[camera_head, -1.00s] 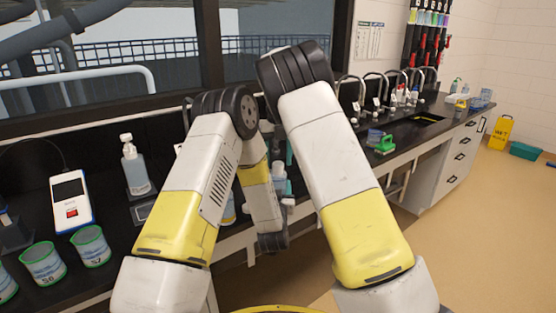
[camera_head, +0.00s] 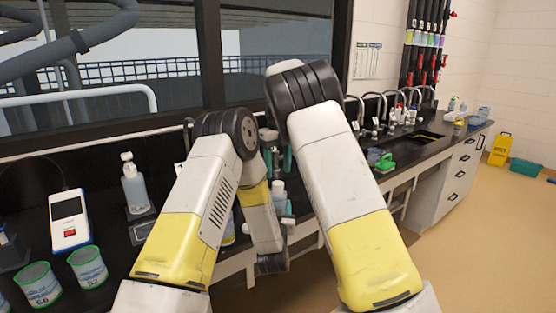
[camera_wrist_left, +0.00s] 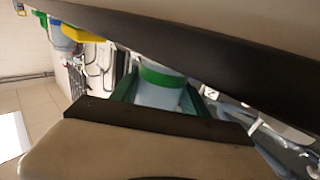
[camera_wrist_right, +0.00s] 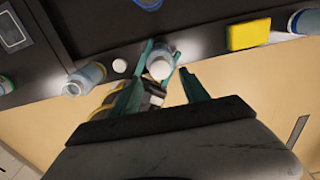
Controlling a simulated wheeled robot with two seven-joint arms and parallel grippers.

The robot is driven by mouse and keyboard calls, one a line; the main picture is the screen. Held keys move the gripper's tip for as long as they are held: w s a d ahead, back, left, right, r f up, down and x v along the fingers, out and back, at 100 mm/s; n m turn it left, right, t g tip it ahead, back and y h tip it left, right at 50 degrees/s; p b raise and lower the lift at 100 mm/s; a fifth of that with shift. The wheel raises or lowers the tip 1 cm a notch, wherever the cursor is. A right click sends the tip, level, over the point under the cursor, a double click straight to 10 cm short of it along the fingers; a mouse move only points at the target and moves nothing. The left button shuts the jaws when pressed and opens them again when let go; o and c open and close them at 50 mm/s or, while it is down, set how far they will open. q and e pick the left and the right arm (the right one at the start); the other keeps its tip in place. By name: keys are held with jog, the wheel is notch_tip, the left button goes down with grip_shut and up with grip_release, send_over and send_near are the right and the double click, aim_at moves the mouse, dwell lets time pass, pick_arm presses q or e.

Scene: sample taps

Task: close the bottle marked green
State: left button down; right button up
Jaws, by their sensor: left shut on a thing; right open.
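My left gripper (camera_wrist_left: 158,88) is shut on a pale bottle with a green band (camera_wrist_left: 162,77) in the left wrist view. In the right wrist view this bottle's white top (camera_wrist_right: 160,68) shows; whether it is capped is unclear. My right gripper (camera_wrist_right: 163,78) is open, its teal fingers apart near the held bottle, with nothing clearly gripped. A small white round thing, perhaps a cap (camera_wrist_right: 119,65), lies on the bench beside the bottle. In the head view my arms largely hide both grippers; teal fingers of the right one (camera_head: 279,160) show above a pale bottle (camera_head: 278,190).
The black bench carries a pump bottle (camera_head: 135,185), a white meter (camera_head: 69,222) and green-rimmed beakers (camera_head: 88,266) at left. Taps (camera_head: 375,112) and a sink (camera_head: 424,134) lie right. A yellow block (camera_wrist_right: 248,34) and another bottle (camera_wrist_right: 84,78) are near the right gripper.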

jog(key=n, duration=0.7)
jog(key=shift+r, duration=0.1)
jog(key=n, duration=0.4)
jog(key=shift+n, duration=0.4)
jog(key=n, duration=0.4)
jog(key=shift+r+n, duration=0.2)
jog(key=shift+n, duration=0.1)
jog(key=n, duration=0.4)
jog(key=shift+r+n, duration=0.2)
jog(key=shift+n, duration=0.2)
jog(key=n, duration=0.4)
jog(key=shift+r, duration=0.2)
jog(key=n, duration=0.5)
jog(key=shift+r, duration=0.25)
jog(key=n, duration=0.4)
jog(key=shift+r+n, duration=0.3)
jog(key=n, duration=0.6)
jog(key=shift+w+r, duration=0.1)
jog(key=shift+r, duration=0.3)
